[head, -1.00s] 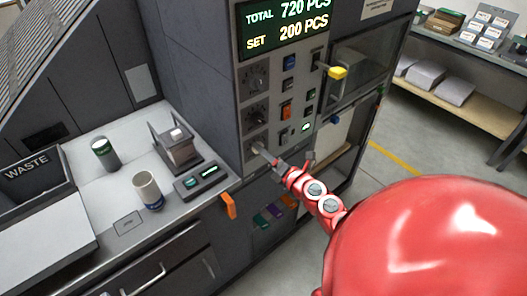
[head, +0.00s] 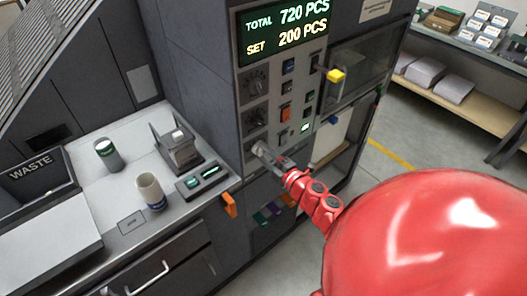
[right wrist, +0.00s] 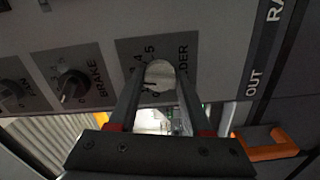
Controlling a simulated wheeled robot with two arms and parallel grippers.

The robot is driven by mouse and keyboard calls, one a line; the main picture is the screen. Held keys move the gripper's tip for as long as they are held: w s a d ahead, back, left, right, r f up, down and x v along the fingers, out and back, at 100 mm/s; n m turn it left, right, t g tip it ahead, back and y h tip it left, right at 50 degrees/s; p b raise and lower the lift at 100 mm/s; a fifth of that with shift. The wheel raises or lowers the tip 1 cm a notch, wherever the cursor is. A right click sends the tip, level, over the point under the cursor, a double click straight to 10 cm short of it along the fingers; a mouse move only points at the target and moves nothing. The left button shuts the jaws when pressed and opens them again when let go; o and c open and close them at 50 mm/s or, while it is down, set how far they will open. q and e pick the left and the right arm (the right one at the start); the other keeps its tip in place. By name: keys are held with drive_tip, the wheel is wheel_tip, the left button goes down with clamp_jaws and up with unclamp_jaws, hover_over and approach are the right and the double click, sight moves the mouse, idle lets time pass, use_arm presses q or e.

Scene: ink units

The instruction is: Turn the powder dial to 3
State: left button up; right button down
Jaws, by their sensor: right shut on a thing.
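The powder dial (head: 257,148) is the lowest of three dials on the grey control panel. In the right wrist view its pale round knob (right wrist: 160,74) sits on a dark plate with numbers such as 4 and 5 and a partly covered label ending in "DER". My right gripper (head: 266,153) is shut on this knob, one finger on each side; the gripper also shows in the right wrist view (right wrist: 160,92). The fingers cover part of the scale, and I cannot tell which number the knob points to. My left gripper is not in view.
The brake dial (right wrist: 73,86) is beside the powder dial; another dial is beyond it. A display (head: 286,28) reads TOTAL 720 PCS and SET 200 PCS. A cup (head: 150,190) stands on the left counter.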

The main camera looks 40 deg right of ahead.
drive_tip(key=shift+m, duration=0.4)
drive_tip(key=shift+c, duration=1.7)
unclamp_jaws()
drive_tip(key=s+d+b, duration=0.1)
drive_tip(key=s+b, duration=0.1)
drive_tip(key=s, duration=1.5)
drive_tip(key=shift+s+d, duration=0.2)
